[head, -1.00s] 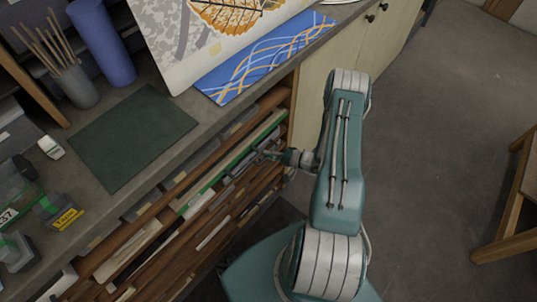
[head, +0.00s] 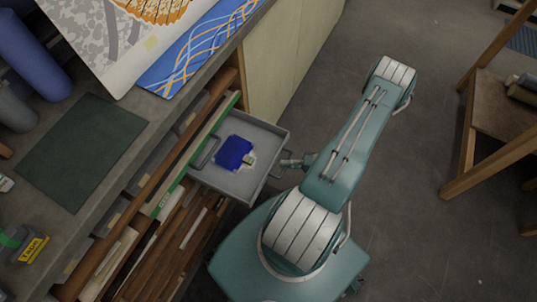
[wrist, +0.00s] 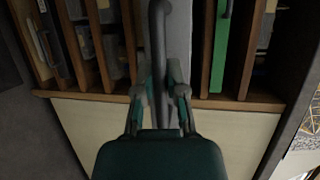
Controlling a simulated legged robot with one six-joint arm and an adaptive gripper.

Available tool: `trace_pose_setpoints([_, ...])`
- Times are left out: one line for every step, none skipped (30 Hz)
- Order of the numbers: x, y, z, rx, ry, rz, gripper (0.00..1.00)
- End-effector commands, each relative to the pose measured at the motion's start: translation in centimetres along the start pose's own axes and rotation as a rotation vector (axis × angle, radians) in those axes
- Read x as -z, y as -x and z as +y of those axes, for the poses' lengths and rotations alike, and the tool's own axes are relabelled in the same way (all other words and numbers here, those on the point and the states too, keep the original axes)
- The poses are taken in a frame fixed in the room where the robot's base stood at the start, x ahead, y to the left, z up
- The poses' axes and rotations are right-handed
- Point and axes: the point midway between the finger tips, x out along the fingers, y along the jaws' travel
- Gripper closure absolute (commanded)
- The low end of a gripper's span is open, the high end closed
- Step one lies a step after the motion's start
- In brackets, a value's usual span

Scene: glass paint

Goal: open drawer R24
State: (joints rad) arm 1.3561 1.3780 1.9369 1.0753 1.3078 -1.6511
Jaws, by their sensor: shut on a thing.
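A grey drawer (head: 268,140) stands pulled well out of the shelf rack in the head view; I cannot read its label. A blue item (head: 234,153) with a small pale piece beside it lies inside. My gripper (head: 291,163) is at the drawer's front. In the wrist view my gripper (wrist: 161,88) has its two fingers shut on either side of the dark drawer handle (wrist: 157,35), with the drawer's grey front (wrist: 179,35) behind it. The fingertips' contact is partly hidden by the handle.
Above the drawer is the worktop with a dark green mat (head: 82,150) and a blue patterned sheet (head: 195,45). A wooden stand (head: 487,158) is at the right. The grey floor (head: 400,200) between is clear.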

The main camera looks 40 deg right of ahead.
Motion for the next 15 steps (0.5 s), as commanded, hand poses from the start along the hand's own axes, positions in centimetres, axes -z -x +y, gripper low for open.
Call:
trace_pose_setpoints([-0.7, 0.8, 0.5, -0.006, -0.005, -0.001, 1.0])
trace_pose_setpoints([-0.9, 1.3, 0.6, -0.006, -0.005, -0.001, 1.0])
trace_pose_setpoints([-1.1, 1.9, 0.7, -0.006, -0.005, -0.002, 1.0])
trace_pose_setpoints([-1.3, 2.3, 0.8, -0.006, -0.004, -0.003, 1.0])
trace_pose_setpoints([-1.4, 2.7, 0.9, -0.006, -0.005, -0.003, 1.0])
trace_pose_setpoints([-1.6, 3.1, 1.0, -0.006, -0.005, -0.004, 1.0])
trace_pose_setpoints([-1.8, 3.4, 1.0, -0.006, -0.005, -0.004, 1.0])
trace_pose_setpoints([-1.9, 3.7, 1.1, -0.006, -0.004, -0.005, 1.0])
trace_pose_setpoints([-2.0, 4.0, 1.2, -0.006, -0.004, -0.006, 1.0])
trace_pose_setpoints([-2.1, 4.2, 1.2, -0.006, -0.004, -0.006, 1.0])
trace_pose_setpoints([-2.2, 4.3, 1.2, -0.006, -0.004, -0.007, 1.0])
trace_pose_setpoints([-2.3, 4.5, 1.3, -0.006, -0.004, -0.007, 1.0])
trace_pose_setpoints([-2.4, 4.6, 1.3, -0.005, -0.004, -0.008, 1.0])
trace_pose_setpoints([-2.4, 4.7, 1.3, -0.005, -0.004, -0.008, 1.0])
trace_pose_setpoints([-2.4, 4.8, 1.3, -0.005, -0.004, -0.009, 1.0])
